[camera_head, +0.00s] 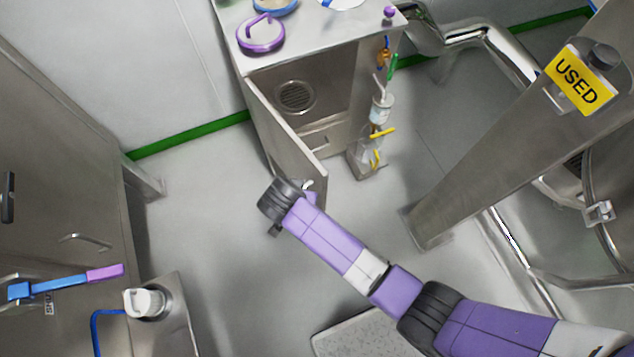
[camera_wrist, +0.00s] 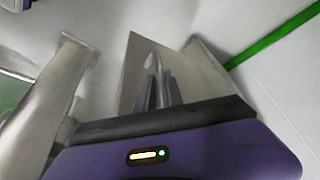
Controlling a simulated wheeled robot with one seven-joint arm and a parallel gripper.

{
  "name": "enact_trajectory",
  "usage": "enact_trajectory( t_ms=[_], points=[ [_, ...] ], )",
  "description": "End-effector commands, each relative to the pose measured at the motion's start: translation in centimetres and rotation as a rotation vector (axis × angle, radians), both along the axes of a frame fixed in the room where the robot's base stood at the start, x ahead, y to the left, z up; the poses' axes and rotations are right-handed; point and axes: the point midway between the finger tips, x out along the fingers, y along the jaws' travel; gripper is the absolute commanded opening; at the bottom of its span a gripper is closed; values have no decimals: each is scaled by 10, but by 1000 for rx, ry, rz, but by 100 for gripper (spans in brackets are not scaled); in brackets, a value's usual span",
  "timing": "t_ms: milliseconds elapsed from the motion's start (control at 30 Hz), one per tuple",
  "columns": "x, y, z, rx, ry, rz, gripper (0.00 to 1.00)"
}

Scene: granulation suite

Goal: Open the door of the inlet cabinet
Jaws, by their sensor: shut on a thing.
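The inlet cabinet (camera_head: 352,85) is a steel box at the top centre of the head view. Its door (camera_head: 283,132) stands partly open, swung out from the cabinet's left side, and the inside shows a round grille (camera_head: 295,96). My gripper (camera_head: 308,187) is at the door's free lower end, mostly hidden by my wrist there. In the wrist view my gripper (camera_wrist: 160,90) has its two dark fingers close together on the door handle (camera_wrist: 157,60), in front of the steel door panel (camera_wrist: 135,70). The exact grip is partly hidden.
Purple (camera_head: 261,33) and blue lids lie on the cabinet top. A bottle assembly (camera_head: 378,110) hangs at its right side. A steel column (camera_head: 500,150) with a yellow USED sign (camera_head: 580,81) stands right. Steel cabinets (camera_head: 60,190) stand left. Floor (camera_head: 205,195) left of the door is clear.

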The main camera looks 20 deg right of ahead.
Motion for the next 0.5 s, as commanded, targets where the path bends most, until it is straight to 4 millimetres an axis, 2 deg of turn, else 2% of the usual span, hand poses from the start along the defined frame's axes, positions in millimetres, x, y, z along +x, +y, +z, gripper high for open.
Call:
enact_trajectory(
  t_ms=[33,200,500],
  points=[
    [2,10,0,-1,-3,7,0],
    [2,32,0,0,-4,5,0],
    [3,45,1,1,-3,2,0]
  ],
)
